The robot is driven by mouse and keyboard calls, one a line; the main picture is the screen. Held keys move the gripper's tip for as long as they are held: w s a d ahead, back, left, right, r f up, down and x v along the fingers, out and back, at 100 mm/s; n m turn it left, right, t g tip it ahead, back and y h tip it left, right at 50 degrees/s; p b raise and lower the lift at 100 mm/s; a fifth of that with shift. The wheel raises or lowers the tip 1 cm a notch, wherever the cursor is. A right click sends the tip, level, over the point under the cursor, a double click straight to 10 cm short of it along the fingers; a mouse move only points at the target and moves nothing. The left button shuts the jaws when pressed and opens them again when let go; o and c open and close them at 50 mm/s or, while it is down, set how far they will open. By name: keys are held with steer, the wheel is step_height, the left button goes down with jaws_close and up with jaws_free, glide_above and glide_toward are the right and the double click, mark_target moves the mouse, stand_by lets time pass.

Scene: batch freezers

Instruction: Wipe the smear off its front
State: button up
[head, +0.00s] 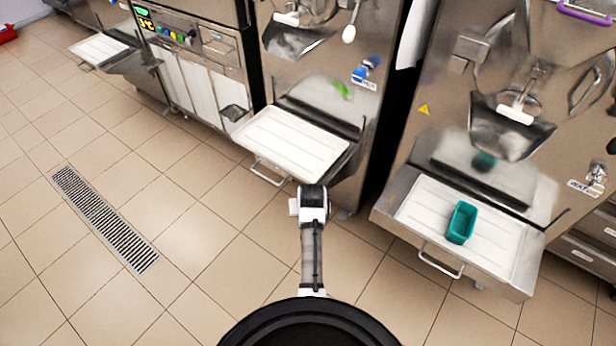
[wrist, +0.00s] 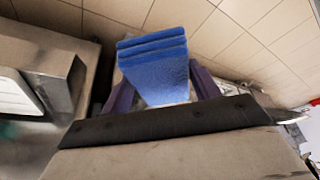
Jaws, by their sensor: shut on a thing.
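A bright green smear (head: 341,89) shows on the steel front of the middle machine (head: 312,62), above its white drip tray. In the wrist view my gripper (wrist: 158,80) is shut on a blue folded cloth or sponge (wrist: 155,62), held between its dark purple fingers. The gripper is not seen in the head view, where only part of my arm shows, below the middle machine's tray. The wrist view shows floor tiles beyond the blue pad and steel at the left; the smear is not visible there.
The middle tray (head: 262,141) and the right machine's tray (head: 408,207) jut out. A teal tub (head: 461,222) stands on the right one. A dark green patch (head: 484,161) above it may be a reflection. A floor drain (head: 103,217) lies left, with clear tiles around.

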steer(key=s+f+m+b, duration=0.1)
steer(key=s+f+b, duration=0.5)
steer(key=f, duration=0.6)
steer(key=shift+s+b, duration=0.4)
steer(key=shift+b, duration=0.3)
